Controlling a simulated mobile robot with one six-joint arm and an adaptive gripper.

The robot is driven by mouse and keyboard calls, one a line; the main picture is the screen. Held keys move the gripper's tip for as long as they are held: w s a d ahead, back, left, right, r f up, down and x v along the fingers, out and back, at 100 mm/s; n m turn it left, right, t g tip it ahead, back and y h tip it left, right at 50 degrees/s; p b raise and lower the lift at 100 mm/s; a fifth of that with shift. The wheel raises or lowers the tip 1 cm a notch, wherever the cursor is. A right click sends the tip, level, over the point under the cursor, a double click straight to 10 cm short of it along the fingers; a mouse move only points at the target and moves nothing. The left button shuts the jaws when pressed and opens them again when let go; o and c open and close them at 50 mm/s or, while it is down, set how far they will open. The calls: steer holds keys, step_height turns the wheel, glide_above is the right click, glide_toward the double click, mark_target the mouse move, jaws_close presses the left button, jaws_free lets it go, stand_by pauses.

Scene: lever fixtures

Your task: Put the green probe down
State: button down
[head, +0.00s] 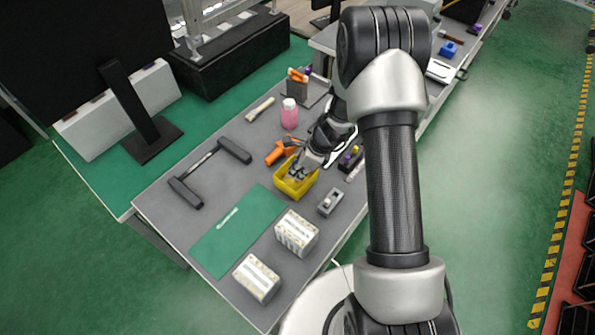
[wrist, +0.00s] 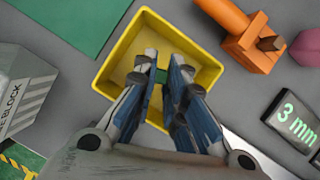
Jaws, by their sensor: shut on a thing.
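My gripper (head: 296,173) points down over a yellow bin (head: 302,193) on the grey table. In the wrist view my gripper (wrist: 162,74) has its fingertips above or inside the opening of the yellow bin (wrist: 118,50). It is shut on a small green piece, which looks like the green probe (wrist: 161,76). Only a short part of the probe shows between the fingers. The fingers hide the rest of it and part of the bin floor. I cannot tell whether the probe touches the bin.
An orange clamp-like tool (head: 275,154) lies just beyond the bin, and a pink bottle (head: 289,117) stands behind it. A grey switch box (head: 330,202) and a pale block (head: 297,232) are nearer. A green mat (head: 236,232) lies flat and bare except for a small white strip.

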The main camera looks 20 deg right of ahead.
steer(key=c, duration=2.1)
jaws_free()
steer(key=shift+f, duration=0.2)
steer(key=o, duration=0.5)
steer(key=shift+c, duration=0.2)
steer(key=shift+r, duration=0.1)
